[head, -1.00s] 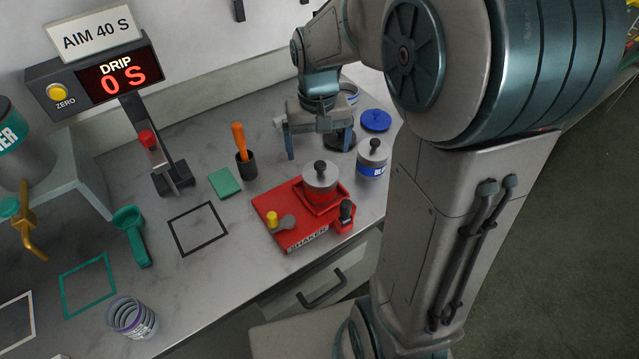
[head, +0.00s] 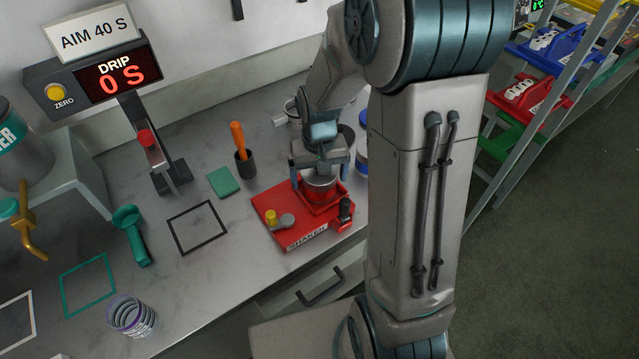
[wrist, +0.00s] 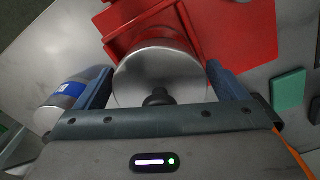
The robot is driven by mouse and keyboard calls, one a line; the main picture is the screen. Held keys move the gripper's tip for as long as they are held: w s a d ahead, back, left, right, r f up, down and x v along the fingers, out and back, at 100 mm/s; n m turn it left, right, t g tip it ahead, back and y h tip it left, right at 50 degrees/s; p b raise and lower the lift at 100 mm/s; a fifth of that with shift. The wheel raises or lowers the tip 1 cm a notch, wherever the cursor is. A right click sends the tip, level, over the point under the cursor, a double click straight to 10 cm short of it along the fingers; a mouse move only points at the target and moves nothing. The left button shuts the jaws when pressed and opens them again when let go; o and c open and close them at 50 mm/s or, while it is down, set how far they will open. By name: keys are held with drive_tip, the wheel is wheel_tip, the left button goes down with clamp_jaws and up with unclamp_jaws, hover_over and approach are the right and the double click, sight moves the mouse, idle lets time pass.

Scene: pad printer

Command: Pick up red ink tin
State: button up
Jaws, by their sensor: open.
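The red ink tin (head: 319,190) is a silver-lidded can with a red band, standing in the red tray on the red shaker (head: 287,238). In the wrist view its round metal lid (wrist: 160,75) with a dark knob lies between my fingers. My gripper (head: 321,180) is directly above and around the tin, pointing down, with its fingers apart. In the wrist view my gripper (wrist: 155,85) has one blue finger on each side of the tin, and whether they touch it is unclear. The gripper hides the tin's top in the head view.
The blue-labelled tin (wrist: 65,100) stands close beside the left finger in the wrist view. An orange-handled tool in a dark cup (head: 245,164) and a green pad (head: 223,181) are left of the shaker. The framed square (head: 170,222) on the bench is empty.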

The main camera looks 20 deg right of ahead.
drive_tip(key=shift+c, duration=0.3)
drive_tip(key=c, duration=1.1)
drive_tip(key=shift+c, duration=0.2)
drive_tip(key=shift+r, duration=0.15)
drive_tip(key=shift+r, duration=0.55)
wheel_tip(320, 180, up, 3)
drive_tip(key=shift+w+f, duration=0.1)
drive_tip(key=s+d+r, duration=0.7)
drive_tip(key=d, duration=0.2)
drive_tip(key=shift+s+b, duration=0.25)
drive_tip(key=shift+b, duration=0.2)
